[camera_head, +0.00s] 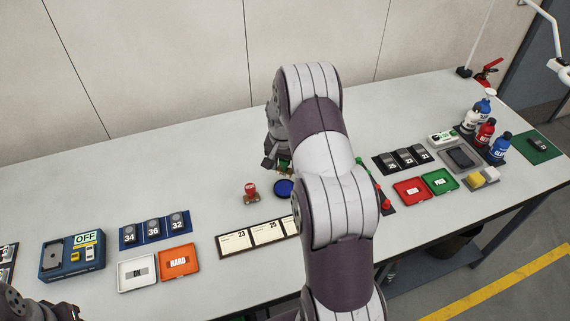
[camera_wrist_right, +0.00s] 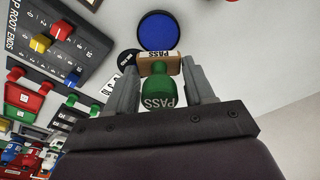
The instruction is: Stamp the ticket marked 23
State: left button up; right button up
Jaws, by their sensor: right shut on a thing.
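My right gripper (camera_head: 277,165) is over the table beyond the ink pad, partly hidden by my right arm. In the right wrist view the gripper (camera_wrist_right: 158,88) is shut on a green stamp (camera_wrist_right: 158,95) lettered PASS, with a wooden base. The blue round ink pad (camera_head: 284,188) lies just beyond the stamp in the wrist view (camera_wrist_right: 170,30). The cream ticket marked 23 (camera_head: 234,243) lies in a dark strip beside one marked 25 (camera_head: 267,232); my arm hides the strip's right end. My left gripper (camera_head: 68,310) is partly in view at the bottom left.
A red stamp (camera_head: 250,189) stands left of the ink pad. White (camera_head: 137,279) and orange (camera_head: 179,264) trays lie at the front left. Red (camera_head: 409,190) and green (camera_head: 440,181) trays and several bottles are at the right. The table's back middle is clear.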

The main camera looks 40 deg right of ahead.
jog(key=shift+w+a+r, duration=0.1)
jog(key=shift+w+a, duration=0.05)
jog(key=shift+a, duration=0.1)
jog(key=s+a+n+p, duration=0.1)
jog(key=s+a+n, duration=0.1)
jog(key=a, duration=0.5)
jog(key=s+a+f+n+p, duration=0.1)
jog(key=s+a+n, duration=0.1)
jog(key=a+n, duration=0.2)
jog(key=s+a+n+y+p, duration=0.1)
jog(key=s+a+n, duration=0.2)
jog(key=a, duration=0.7)
jog(key=shift+s+a+f+t+p, duration=0.1)
jog(key=shift+a+f+t+p, duration=0.1)
jog(key=shift+f+t+p, duration=0.15)
notch_tip(320, 180, down, 5)
jog(key=b, duration=0.4)
jog(key=shift+f+b, duration=0.15)
jog(key=shift+b, duration=0.2)
